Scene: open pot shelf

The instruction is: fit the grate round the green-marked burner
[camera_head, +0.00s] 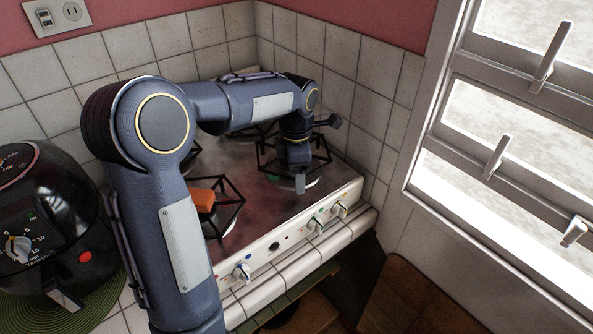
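A dark wire grate (264,157) is at the front right burner, and a small green mark (272,178) shows on the stovetop beside it. The burner's pale round base (311,182) shows in part under the bars. My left arm reaches over the stove, and its wrist points down over this grate. My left gripper (299,184) is low at the grate's front bars. I cannot tell whether its fingers are closed on a bar or whether the grate sits fully flat. The wrist hides the burner's middle. My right gripper is not in view.
The front left burner has another grate (238,190) with an orange block (203,199) at it. Knobs (315,226) line the stove's front edge. A black air fryer (45,225) stands at left. Tiled walls (385,95) close off the back and right, beside a window (500,130).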

